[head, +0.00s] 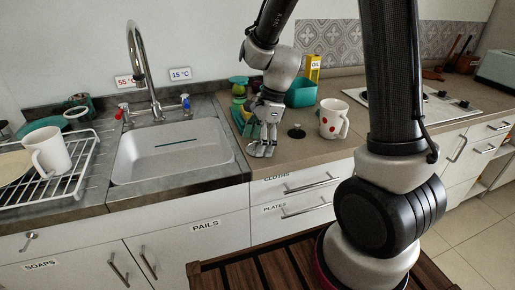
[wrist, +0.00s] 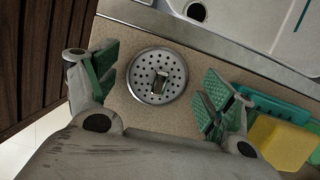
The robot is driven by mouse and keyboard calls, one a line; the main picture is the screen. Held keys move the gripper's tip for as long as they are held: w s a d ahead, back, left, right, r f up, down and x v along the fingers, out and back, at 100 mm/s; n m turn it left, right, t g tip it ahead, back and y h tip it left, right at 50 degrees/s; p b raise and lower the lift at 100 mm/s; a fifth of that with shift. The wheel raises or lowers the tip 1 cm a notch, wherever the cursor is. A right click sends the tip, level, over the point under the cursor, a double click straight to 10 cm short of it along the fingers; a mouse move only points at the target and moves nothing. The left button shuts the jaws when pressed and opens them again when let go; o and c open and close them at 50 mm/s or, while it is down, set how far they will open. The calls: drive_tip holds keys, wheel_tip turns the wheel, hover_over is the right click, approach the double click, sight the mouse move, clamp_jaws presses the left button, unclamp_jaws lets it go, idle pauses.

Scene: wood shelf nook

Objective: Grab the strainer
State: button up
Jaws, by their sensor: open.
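The strainer (wrist: 157,75) is a round metal disc with many small holes and a raised tab at its centre. It lies flat on the brown counter, as the wrist view shows. My gripper (wrist: 158,88) is open, with one green-padded finger on each side of the strainer and a gap to both. In the head view my gripper (head: 264,138) points down at the counter just right of the sink. There the strainer is mostly hidden by the fingers, and I cannot make it out clearly.
A green holder (wrist: 270,105) with a yellow sponge (wrist: 285,143) is close by the right finger. The sink (head: 172,152) is left of my gripper. A black stopper (head: 296,131), a spotted mug (head: 333,118) and a teal container (head: 301,93) stand to the right.

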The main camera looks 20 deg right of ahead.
drive_tip(key=c, duration=1.1)
drive_tip(key=shift+o, duration=0.2)
